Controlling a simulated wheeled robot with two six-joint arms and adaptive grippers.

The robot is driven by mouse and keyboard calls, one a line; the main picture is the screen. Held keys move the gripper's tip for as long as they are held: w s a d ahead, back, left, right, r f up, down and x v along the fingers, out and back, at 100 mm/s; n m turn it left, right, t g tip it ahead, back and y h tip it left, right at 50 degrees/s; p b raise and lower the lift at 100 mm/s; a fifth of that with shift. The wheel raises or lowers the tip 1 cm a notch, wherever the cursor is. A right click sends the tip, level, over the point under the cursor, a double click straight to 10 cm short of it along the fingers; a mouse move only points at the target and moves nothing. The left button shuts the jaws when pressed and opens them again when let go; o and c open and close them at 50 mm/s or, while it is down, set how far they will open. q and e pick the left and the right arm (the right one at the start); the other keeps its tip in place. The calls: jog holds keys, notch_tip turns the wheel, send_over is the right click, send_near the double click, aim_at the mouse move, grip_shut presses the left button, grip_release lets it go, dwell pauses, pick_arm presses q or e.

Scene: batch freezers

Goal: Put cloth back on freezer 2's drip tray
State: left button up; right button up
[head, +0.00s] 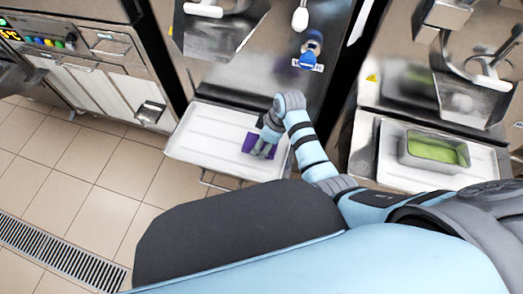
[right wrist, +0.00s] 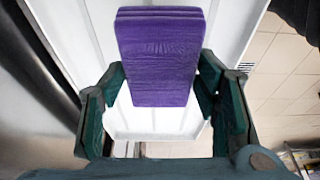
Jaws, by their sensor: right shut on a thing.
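The purple cloth (head: 249,143) is a folded flat block over the right part of the white drip tray (head: 205,134) of the middle freezer. My right gripper (head: 263,150) is over the tray and shut on the cloth, partly hiding it in the head view. In the right wrist view the cloth (right wrist: 158,58) sits between the two fingers (right wrist: 160,85), with the white tray (right wrist: 232,35) behind it. I cannot tell whether the cloth touches the tray or is just above it. My left gripper is not in view.
To the right, another white tray (head: 390,165) bears a metal pan of green product (head: 433,150). A floor drain (head: 55,255) runs at lower left. The tray's left part is bare.

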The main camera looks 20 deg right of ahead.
aim_at(262, 148)
notch_tip(262, 148, down, 4)
jog(key=shift+b, duration=0.65)
jog(key=shift+r, duration=0.1)
jog(key=o, duration=1)
jog(key=p+v, duration=0.5)
jog(key=v, duration=0.6)
jog(key=shift+r, duration=0.15)
jog(key=shift+s+d+r, duration=0.1)
jog(key=shift+d+r, duration=0.1)
jog(key=shift+r, duration=0.25)
